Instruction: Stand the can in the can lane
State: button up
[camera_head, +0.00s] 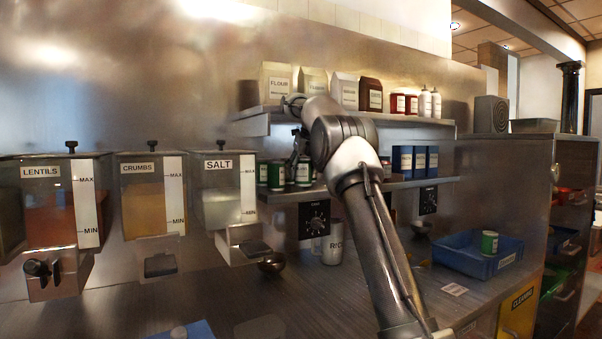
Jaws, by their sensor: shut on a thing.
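My gripper (297,155) is at the lower shelf (400,184), left of my forearm, and is shut on a green can with a pale label (304,173). The held can looks upright, at the right of a row of similar green cans (276,176) on the shelf's left part, which looks like the can lane. Whether the held can touches the shelf or its neighbour is too small to tell. My arm hides the middle of the shelf, and the fingertips are hard to make out.
Blue boxes (403,161) stand on the lower shelf's right part. The upper shelf (410,119) above my gripper holds bags, jars and bottles. Another green can (489,243) stands in a blue bin (455,262) on the counter. Dispensers, including salt (222,195), hang at left.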

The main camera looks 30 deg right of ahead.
jog(key=shift+f, duration=0.25)
jog(key=o, duration=1.2)
jog(key=shift+f, duration=0.1)
jog(key=shift+o, duration=0.2)
